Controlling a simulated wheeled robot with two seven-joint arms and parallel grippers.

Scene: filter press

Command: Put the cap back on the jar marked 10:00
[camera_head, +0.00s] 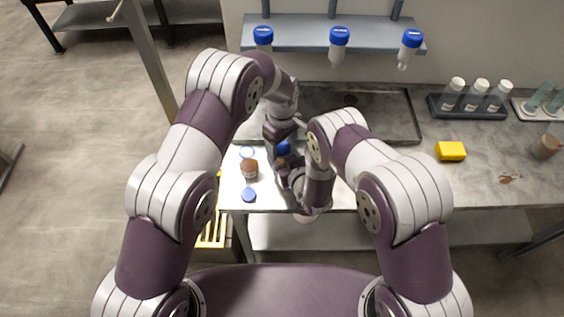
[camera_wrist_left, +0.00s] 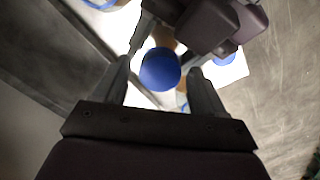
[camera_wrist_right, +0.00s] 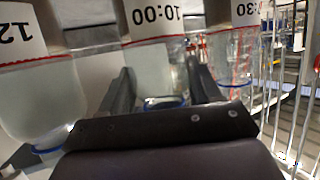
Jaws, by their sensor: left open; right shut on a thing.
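A blue cap (camera_wrist_left: 160,69) lies between the spread fingers of my left gripper (camera_wrist_left: 165,78) in the left wrist view. It also shows in the head view (camera_head: 283,148) beside my right gripper. The left gripper is open. My right gripper (camera_wrist_right: 158,82) is shut on the clear jar marked 10:00 (camera_wrist_right: 160,75), whose label (camera_wrist_right: 154,18) appears upside down in the right wrist view. The arms partly hide this jar in the head view. The cap appears over the held jar; I cannot tell whether it is fully seated.
Jars marked 12 (camera_wrist_right: 40,100) and :30 (camera_wrist_right: 233,60) flank the held jar. A yellow block (camera_head: 451,151) and a tube rack (camera_head: 468,108) stand right.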

